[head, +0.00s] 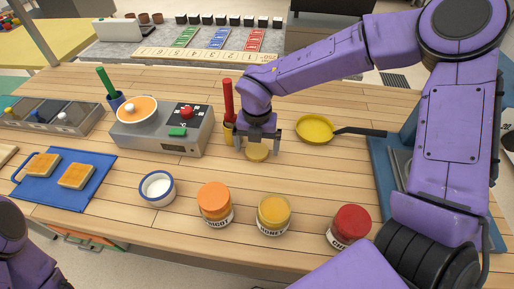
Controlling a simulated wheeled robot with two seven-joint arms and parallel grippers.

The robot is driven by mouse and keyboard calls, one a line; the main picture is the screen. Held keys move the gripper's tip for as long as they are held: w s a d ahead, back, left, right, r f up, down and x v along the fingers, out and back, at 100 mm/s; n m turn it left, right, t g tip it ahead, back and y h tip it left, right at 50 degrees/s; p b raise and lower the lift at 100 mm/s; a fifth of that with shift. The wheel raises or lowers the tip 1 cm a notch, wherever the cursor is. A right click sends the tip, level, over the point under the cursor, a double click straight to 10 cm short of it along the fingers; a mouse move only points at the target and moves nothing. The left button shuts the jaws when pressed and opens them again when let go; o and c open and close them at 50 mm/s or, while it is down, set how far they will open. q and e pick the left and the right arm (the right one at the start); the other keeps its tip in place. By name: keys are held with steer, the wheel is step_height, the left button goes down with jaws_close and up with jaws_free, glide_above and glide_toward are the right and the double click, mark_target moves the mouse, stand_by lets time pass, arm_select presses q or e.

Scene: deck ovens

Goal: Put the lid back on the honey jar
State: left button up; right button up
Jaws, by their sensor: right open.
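The honey jar (273,215) stands upright at the front middle of the wooden table, its label partly readable. Its top shows a yellow-gold round surface, and I cannot tell for sure whether that is honey. A small yellow-gold disc (257,154), which looks like the lid, lies flat on the table behind the jar. My right gripper (256,144) points down over this disc, open, with one finger on each side; I cannot tell whether they touch it. My left arm shows only at the lower left edge, and its gripper is out of view.
An orange-lidded apricot jar (215,204) and a red-lidded jar (349,226) flank the honey jar. A white bowl (157,188) stands left. A yellow pan (315,129) lies right of my gripper. A grey appliance (160,131) and a red upright object (228,100) stand nearby.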

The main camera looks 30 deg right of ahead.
steer(key=shift+f, duration=0.3)
steer(key=c, duration=1.1)
steer(key=shift+r, duration=0.15)
steer(key=shift+r, duration=0.25)
step_height(320, 180, up, 2)
steer(key=shift+w+r, duration=0.1)
steer(key=shift+r, duration=0.1)
steer(key=s+a+r+b, duration=0.1)
steer(key=s+r, duration=0.2)
steer(key=s, duration=0.1)
steer(key=s+a+r, duration=0.1)
steer(key=s+r, duration=0.2)
steer(key=s, duration=0.2)
steer(key=s+a+r+b, duration=0.1)
steer(key=s+r, duration=0.3)
steer(key=shift+s+a+b, duration=0.3)
steer(key=shift+s+b, duration=0.05)
steer(key=shift+s, duration=0.05)
